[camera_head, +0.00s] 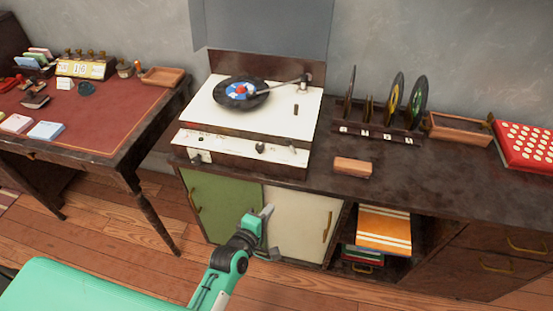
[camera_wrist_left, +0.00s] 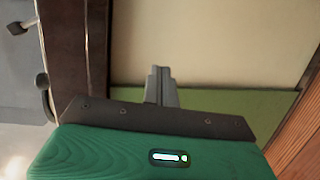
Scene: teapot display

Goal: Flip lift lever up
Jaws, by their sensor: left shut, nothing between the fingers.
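The record player (camera_head: 225,121), white with a dark wood base, stands on the dark sideboard. A black record with a blue label (camera_head: 258,98) lies on it, and the tonearm (camera_head: 280,88) reaches over the record. A small dark upright lever (camera_head: 296,109) stands on the deck's right side; I cannot tell whether it is the lift lever or which way it is set. My left gripper (camera_head: 267,210) is below the player, in front of the cabinet doors, apart from it. Its fingers (camera_wrist_left: 161,84) are together and empty in the left wrist view. My right gripper is not in view.
The front panel has a dark knob (camera_head: 260,148). A wooden block (camera_head: 352,167) lies right of the player, before a rack of records (camera_head: 375,132). The cream door (camera_head: 296,222) and green door (camera_head: 222,207) are close behind my left gripper. A red-topped desk (camera_head: 100,120) stands left.

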